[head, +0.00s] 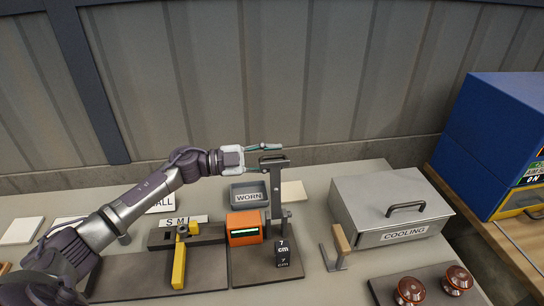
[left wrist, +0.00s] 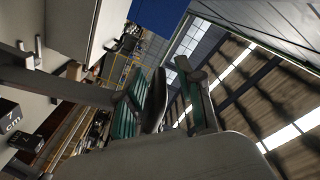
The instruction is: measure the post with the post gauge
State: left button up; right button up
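Beside the orange body rises a dark upright (head: 275,190) with a crosspiece (head: 274,160) on top. A black block marked 7 cm (head: 282,252) is in front; it also shows in the left wrist view (left wrist: 13,118). My left gripper (head: 268,158) is at the upright's top, its teal-padded fingers apart above and below the crosspiece. Whether they touch it cannot be told. My right gripper is not in view.
A dark holder with a yellow tool (head: 180,262) is left of the gauge. A tray labelled WORN (head: 236,189) lies behind. A wooden-handled tool (head: 341,238), a grey COOLING box (head: 390,205) and brown insulators (head: 409,290) stand to the right.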

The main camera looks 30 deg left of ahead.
pick_arm(q)
grip_shut()
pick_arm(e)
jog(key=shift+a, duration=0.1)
pick_arm(q)
jog(key=shift+r, duration=0.1)
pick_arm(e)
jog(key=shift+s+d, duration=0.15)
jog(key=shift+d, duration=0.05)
